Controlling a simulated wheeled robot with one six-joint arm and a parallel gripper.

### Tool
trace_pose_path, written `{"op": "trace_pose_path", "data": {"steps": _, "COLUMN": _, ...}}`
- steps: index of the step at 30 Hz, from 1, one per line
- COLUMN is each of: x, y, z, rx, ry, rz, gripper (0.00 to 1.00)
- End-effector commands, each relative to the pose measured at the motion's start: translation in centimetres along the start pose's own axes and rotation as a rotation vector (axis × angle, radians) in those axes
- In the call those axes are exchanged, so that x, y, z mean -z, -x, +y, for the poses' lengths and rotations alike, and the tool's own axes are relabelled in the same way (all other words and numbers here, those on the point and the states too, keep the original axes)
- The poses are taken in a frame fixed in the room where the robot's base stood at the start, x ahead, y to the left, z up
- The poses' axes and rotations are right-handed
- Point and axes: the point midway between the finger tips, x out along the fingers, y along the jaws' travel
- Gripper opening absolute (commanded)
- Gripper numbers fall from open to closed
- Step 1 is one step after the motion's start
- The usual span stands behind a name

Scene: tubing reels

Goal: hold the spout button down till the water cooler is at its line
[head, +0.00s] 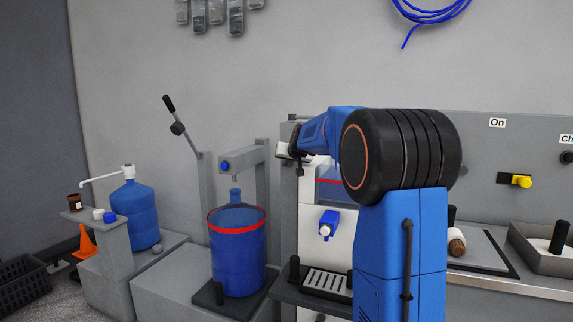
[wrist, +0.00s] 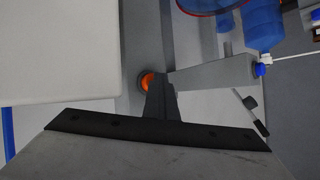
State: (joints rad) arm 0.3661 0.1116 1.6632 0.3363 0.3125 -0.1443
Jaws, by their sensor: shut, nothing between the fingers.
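The spout stand (head: 262,155) is a grey post with an arm reaching left; the blue spout (head: 225,166) is at its end. It crosses the wrist view (wrist: 215,76). An orange round button (wrist: 147,82) shows there, hidden in the head view. My gripper (wrist: 160,82) is shut and empty, its tips overlapping the button's edge; I cannot tell whether they press it. In the head view my gripper (head: 284,151) is beside the post's top. The blue translucent bottle (head: 237,265) stands upright below the spout, with a red line (head: 237,229) near its shoulder. Its water level is unclear.
A white dispenser (head: 310,245) with a blue tap (head: 328,222) stands right of the bottle, partly behind my arm. A lever (head: 184,128) rises left of the stand. Another blue bottle (head: 138,205) with a pump and an orange cone (head: 86,242) are farther left.

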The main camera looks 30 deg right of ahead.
Motion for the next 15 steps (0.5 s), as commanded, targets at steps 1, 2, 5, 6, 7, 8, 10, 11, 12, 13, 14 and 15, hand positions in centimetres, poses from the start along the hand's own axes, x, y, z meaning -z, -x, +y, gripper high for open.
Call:
{"op": "trace_pose_path", "data": {"steps": 1, "x": 0.24, "y": -0.07, "z": 0.28, "rx": -0.004, "ry": -0.001, "rz": 0.006, "gripper": 0.00}}
{"op": "trace_pose_path", "data": {"steps": 2, "x": 0.24, "y": -0.08, "z": 0.28, "rx": -0.004, "ry": -0.001, "rz": 0.006, "gripper": 0.00}}
{"op": "trace_pose_path", "data": {"steps": 5, "x": 0.26, "y": -0.08, "z": 0.31, "rx": -0.004, "ry": -0.001, "rz": 0.006, "gripper": 0.00}}
{"op": "trace_pose_path", "data": {"steps": 6, "x": 0.25, "y": -0.08, "z": 0.31, "rx": -0.004, "ry": -0.001, "rz": 0.006, "gripper": 0.00}}
{"op": "trace_pose_path", "data": {"steps": 7, "x": 0.25, "y": -0.07, "z": 0.31, "rx": -0.004, "ry": -0.001, "rz": 0.006, "gripper": 0.00}}
{"op": "trace_pose_path", "data": {"steps": 8, "x": 0.24, "y": -0.04, "z": 0.31, "rx": -0.004, "ry": -0.001, "rz": 0.006, "gripper": 0.00}}
{"op": "trace_pose_path", "data": {"steps": 10, "x": 0.18, "y": 0.06, "z": 0.25, "rx": -0.004, "ry": -0.001, "rz": 0.007, "gripper": 0.00}}
{"op": "trace_pose_path", "data": {"steps": 11, "x": 0.13, "y": 0.12, "z": 0.21, "rx": -0.004, "ry": 0.000, "rz": 0.007, "gripper": 0.00}}
{"op": "trace_pose_path", "data": {"steps": 12, "x": 0.05, "y": 0.23, "z": 0.14, "rx": -0.004, "ry": 0.000, "rz": 0.007, "gripper": 0.00}}
{"op": "trace_pose_path", "data": {"steps": 13, "x": -0.02, "y": 0.32, "z": 0.09, "rx": -0.004, "ry": 0.000, "rz": 0.006, "gripper": 0.00}}
{"op": "trace_pose_path", "data": {"steps": 14, "x": -0.12, "y": 0.42, "z": 0.02, "rx": -0.004, "ry": 0.000, "rz": 0.006, "gripper": 0.00}}
{"op": "trace_pose_path", "data": {"steps": 15, "x": -0.27, "y": 0.54, "z": -0.06, "rx": -0.004, "ry": 0.000, "rz": 0.005, "gripper": 0.00}}
